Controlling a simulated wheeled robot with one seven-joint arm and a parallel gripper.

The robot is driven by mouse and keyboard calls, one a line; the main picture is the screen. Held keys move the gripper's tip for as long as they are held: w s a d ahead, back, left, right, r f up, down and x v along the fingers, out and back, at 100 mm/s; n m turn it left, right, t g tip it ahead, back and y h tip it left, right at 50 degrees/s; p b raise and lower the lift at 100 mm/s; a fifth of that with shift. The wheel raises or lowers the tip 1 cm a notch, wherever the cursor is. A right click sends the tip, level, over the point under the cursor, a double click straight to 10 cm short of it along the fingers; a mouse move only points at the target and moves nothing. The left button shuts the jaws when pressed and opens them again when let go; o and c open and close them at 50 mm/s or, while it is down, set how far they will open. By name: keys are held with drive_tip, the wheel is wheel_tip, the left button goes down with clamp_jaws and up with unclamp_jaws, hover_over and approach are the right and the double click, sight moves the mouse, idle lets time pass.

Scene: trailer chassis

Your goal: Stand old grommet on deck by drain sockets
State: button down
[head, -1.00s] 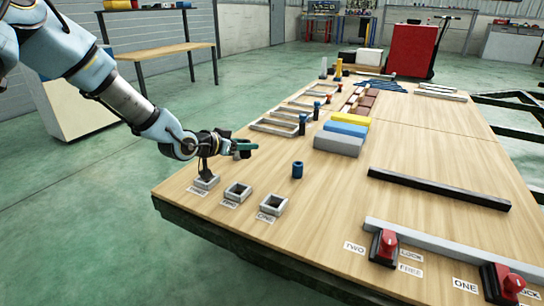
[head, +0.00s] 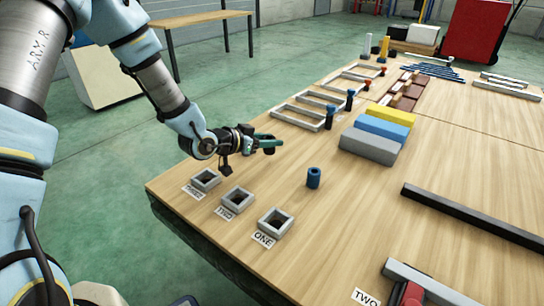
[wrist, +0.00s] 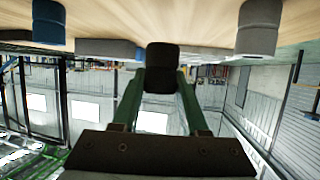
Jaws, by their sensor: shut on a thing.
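My gripper (head: 268,143) has green fingers and reaches level to the right above the wooden deck (head: 330,225). In the wrist view its fingertips (wrist: 162,82) are shut on a short dark, nearly black cylinder (wrist: 162,65), which looks like the old grommet. In the head view the cylinder is hard to make out at the fingertips. Three square grey drain sockets, labelled THREE (head: 206,180), TWO (head: 238,200) and ONE (head: 274,222), stand along the deck's near left edge. The gripper is above and behind them.
A blue cylinder (head: 313,178) stands upright behind socket ONE. Grey (head: 369,146), blue (head: 382,131) and yellow (head: 390,115) blocks lie farther right. A black bar (head: 470,215) lies at right. Bare deck surrounds the blue cylinder.

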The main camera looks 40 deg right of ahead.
sight(265, 152)
drive_tip(key=shift+f+b, duration=0.55)
drive_tip(key=shift+f, duration=1.55)
drive_tip(key=shift+f, duration=0.2)
drive_tip(key=shift+c, duration=2.2)
unclamp_jaws()
drive_tip(key=shift+r, duration=0.15)
